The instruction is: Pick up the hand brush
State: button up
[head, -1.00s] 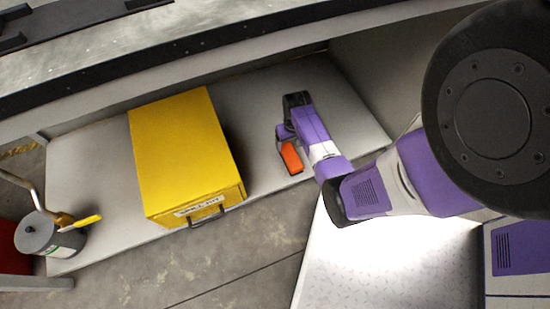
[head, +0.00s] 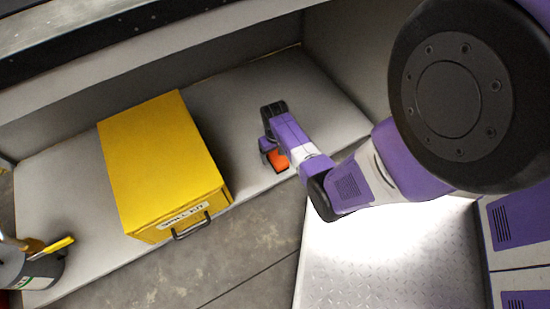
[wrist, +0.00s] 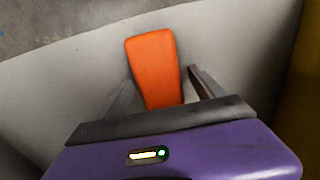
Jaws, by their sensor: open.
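The hand brush (head: 278,160) shows as an orange piece on the grey lower shelf, right of the yellow box; I see no bristles. My gripper (head: 266,147) is low over the shelf and partly covers it in the head view. In the wrist view the orange piece (wrist: 153,65) lies between the two spread fingers of my gripper (wrist: 158,86), its near end hidden behind the gripper body. The fingers are open, and I cannot tell whether either touches it.
A yellow spill kit box (head: 160,165) with a black front handle stands left of my gripper. A can (head: 32,268) with a yellow-handled tool is at the far left. A worktop overhangs the shelf (head: 235,125), whose back and right side are walled.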

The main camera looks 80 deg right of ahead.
aim_at(275, 153)
jog(key=c, duration=1.7)
jog(key=shift+r, duration=0.2)
notch_tip(275, 153, up, 20)
jog(key=p, duration=1)
jog(key=shift+f, duration=0.15)
